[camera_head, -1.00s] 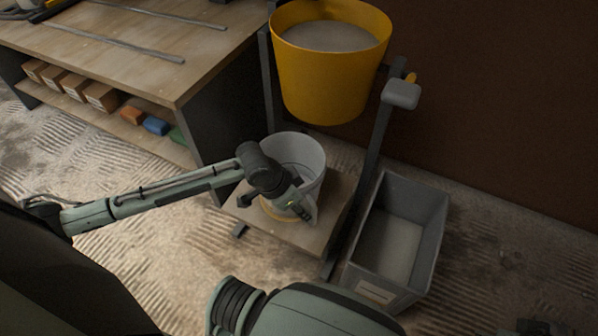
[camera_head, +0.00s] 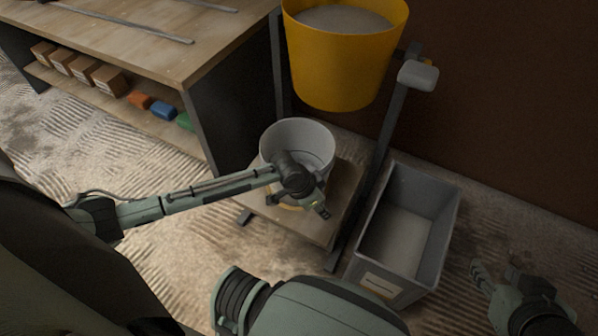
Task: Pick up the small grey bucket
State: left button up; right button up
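The small grey bucket (camera_head: 297,132) stands upright on a low wooden platform (camera_head: 318,228), under the yellow bucket. My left gripper (camera_head: 296,204) is in front of the bucket and overlaps its near side. Its fingers look spread apart. The wrist hides the bucket's lower front, so I cannot tell whether the fingers touch it. My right gripper (camera_head: 497,272) is at the lower right, right of the grey bin, with its fingers apart and nothing between them.
A large yellow bucket (camera_head: 343,60) with pale contents hangs in a dark stand above. A grey bin (camera_head: 365,255) is on the floor to the right. A workbench (camera_head: 150,45) with a shelf of boxes is at the left. A brown wall is behind.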

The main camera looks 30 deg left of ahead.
pick_arm(q)
jog(key=shift+w+d+f, duration=0.1)
jog(key=shift+f, duration=0.2)
grip_shut()
